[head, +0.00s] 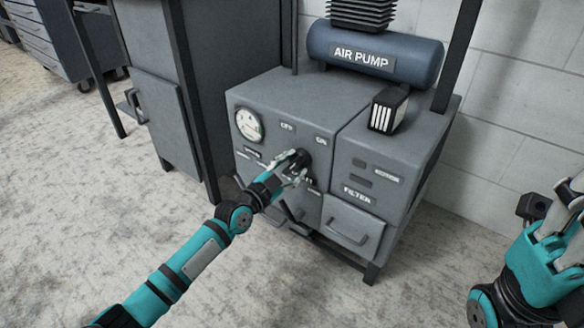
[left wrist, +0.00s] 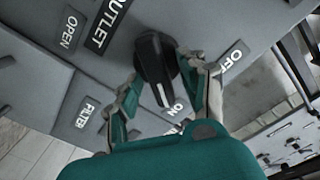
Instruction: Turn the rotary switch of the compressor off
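The compressor (head: 290,112) is a grey cabinet with a blue tank marked AIR PUMP on top. Its black rotary switch (head: 301,158) sits on the front panel below the OFF and ON labels. In the left wrist view the black switch (left wrist: 154,62) has a white pointer line directed toward the ON label (left wrist: 178,108); the OFF label (left wrist: 234,58) lies to the right. My left gripper (head: 292,168) is at the switch, its fingers spread on either side of it; firm contact cannot be told. My right gripper (head: 545,215) is at the right edge, partly cut off.
A round gauge (head: 249,125) is left of the switch. A filter drawer (head: 351,222) with a handle is below right. A grey cabinet (head: 165,115) stands close on the left. The floor in front is clear.

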